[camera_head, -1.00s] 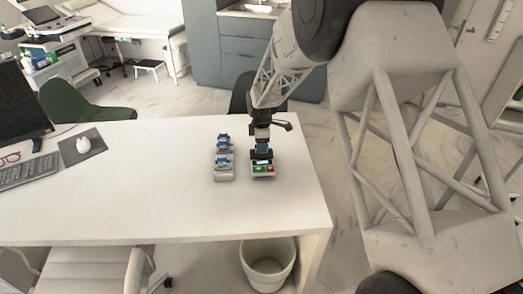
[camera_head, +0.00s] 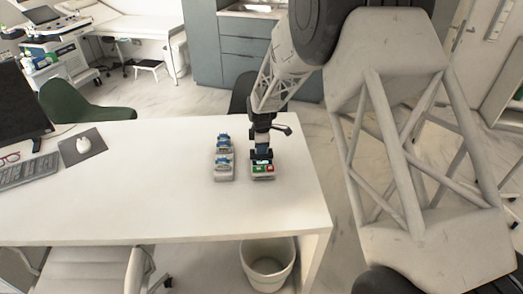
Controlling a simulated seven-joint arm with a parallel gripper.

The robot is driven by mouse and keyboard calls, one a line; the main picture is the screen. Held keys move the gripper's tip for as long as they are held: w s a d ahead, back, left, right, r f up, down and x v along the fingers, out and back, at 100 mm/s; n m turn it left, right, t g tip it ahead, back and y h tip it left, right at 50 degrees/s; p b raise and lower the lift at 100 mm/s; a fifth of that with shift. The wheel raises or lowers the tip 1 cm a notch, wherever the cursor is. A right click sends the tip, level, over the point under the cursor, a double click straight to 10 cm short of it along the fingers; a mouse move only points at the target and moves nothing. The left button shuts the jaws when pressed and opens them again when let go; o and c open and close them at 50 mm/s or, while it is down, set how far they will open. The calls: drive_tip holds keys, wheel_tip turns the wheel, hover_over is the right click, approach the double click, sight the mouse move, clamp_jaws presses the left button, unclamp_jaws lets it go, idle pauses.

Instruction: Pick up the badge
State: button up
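My gripper (camera_head: 262,154) points down at the right part of the white desk, directly over a small light tray (camera_head: 263,178) with green and red pieces in it. Something blue shows at the gripper, and I cannot tell whether it is part of the gripper or a held thing. The fingertips are too small to tell open from shut. A second tray (camera_head: 223,177) stands just left, with several blue and white card-like pieces (camera_head: 223,160) in it. I cannot tell which piece is the badge.
The white desk (camera_head: 150,200) is clear between the trays and the mouse pad (camera_head: 84,147) at the left. A keyboard (camera_head: 25,172), a mouse (camera_head: 83,145) and a monitor (camera_head: 18,105) are farther left. A bin (camera_head: 267,265) stands below the front edge.

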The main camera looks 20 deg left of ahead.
clamp_jaws()
drive_tip(key=shift+r, duration=5)
drive_tip(key=shift+a, duration=0.1)
drive_tip(key=s+a+f, duration=0.2)
drive_tip(key=s+a, duration=0.6)
drive_tip(key=a, duration=0.4)
drive_tip(key=shift+a+f, duration=0.2)
drive_tip(key=shift+a, duration=0.15)
